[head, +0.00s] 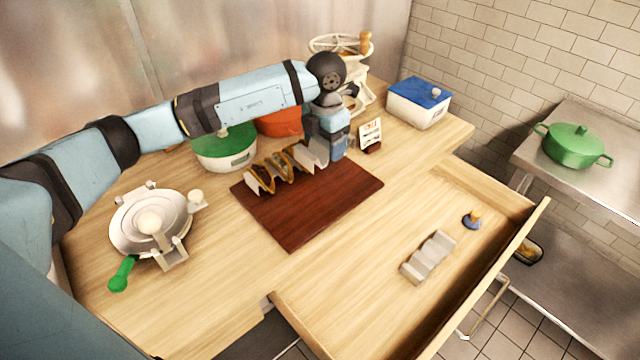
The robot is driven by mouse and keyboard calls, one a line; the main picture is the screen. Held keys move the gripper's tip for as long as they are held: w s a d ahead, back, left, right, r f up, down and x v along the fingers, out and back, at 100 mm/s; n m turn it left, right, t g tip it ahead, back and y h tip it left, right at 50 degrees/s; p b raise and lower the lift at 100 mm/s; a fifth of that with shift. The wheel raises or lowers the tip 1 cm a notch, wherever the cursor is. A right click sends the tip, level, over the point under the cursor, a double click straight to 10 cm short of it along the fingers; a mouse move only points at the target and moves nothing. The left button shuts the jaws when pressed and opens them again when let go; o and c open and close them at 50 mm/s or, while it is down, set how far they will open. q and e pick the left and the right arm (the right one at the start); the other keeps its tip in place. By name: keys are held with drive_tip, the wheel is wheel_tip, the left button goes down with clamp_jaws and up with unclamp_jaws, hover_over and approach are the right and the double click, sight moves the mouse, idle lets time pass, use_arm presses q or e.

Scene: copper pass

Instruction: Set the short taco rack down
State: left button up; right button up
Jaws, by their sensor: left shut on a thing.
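My left gripper (326,146) is shut on the right end of the short taco rack (316,154), a wavy pale metal holder. Several brown taco shells stand in the rack's slots. The rack is over the back part of a dark red-brown board (312,206) on the wooden counter. I cannot tell whether its underside touches the board. The gripper's fingers are partly hidden by its own body and the rack. My right gripper is not in view.
An open drawer (371,318) at front right holds another wavy rack (428,258) and a blue-based knob (472,218). A round press (150,222) stands left; a green-lidded pot (225,148), orange pot (281,121), card stand (370,134) and blue-lidded box (419,102) stand behind. The board's front is clear.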

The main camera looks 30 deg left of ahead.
sight(324, 200)
use_arm(q)
wheel_tip(324, 200, down, 14)
drive_tip(key=shift+f+p, duration=0.2)
drive_tip(key=shift+p, duration=0.7)
drive_tip(key=shift+f, duration=0.3)
drive_tip(key=shift+f, duration=0.25)
drive_tip(key=o, duration=1)
drive_tip(key=shift+r, duration=0.15)
